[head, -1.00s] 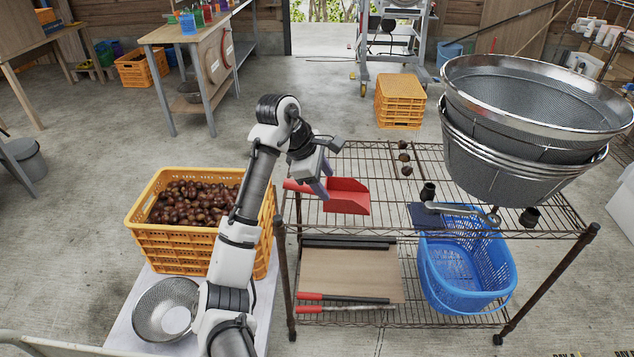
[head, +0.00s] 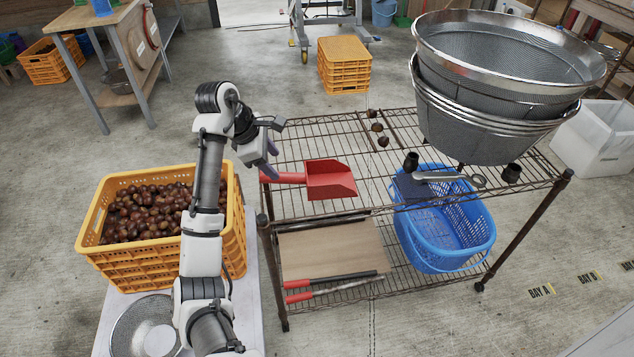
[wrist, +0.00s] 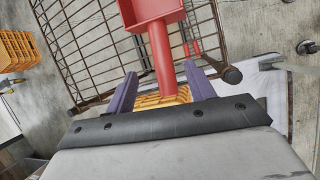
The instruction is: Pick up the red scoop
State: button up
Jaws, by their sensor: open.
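The red scoop (head: 330,178) lies on the top wire shelf, near its left end. Its pan is to the right and its handle points left. My gripper (head: 269,158) is at the handle's left end, with one purple finger showing in the head view. In the wrist view, my open gripper (wrist: 160,84) has a purple finger on each side of the red handle (wrist: 161,60), with gaps between. The pan (wrist: 152,10) is cut off at the top there. Whether the fingers are level with the handle or above it, I cannot tell.
The wire rack (head: 300,140) also holds stacked steel sieves (head: 490,120), a wrench-like tool (head: 440,176) and several small brown pieces. A blue basket (head: 445,232) is on the lower shelf. An orange crate (head: 110,264) of chestnuts stands left of the rack.

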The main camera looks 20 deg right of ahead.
aim_at(284, 174)
jog(key=x, duration=0.3)
jog(key=shift+f, duration=0.2)
jog(key=shift+s+x, duration=0.2)
jog(key=shift+x, duration=2.45)
jog(key=shift+d+r, duration=0.1)
jog(key=shift+d, duration=0.05)
jog(key=shift+p, duration=0.5)
grip_shut()
jog(key=shift+b, duration=0.45)
notch_tip(284, 174, up, 20)
jog(key=p, duration=0.1)
jog(key=shift+p, duration=0.4)
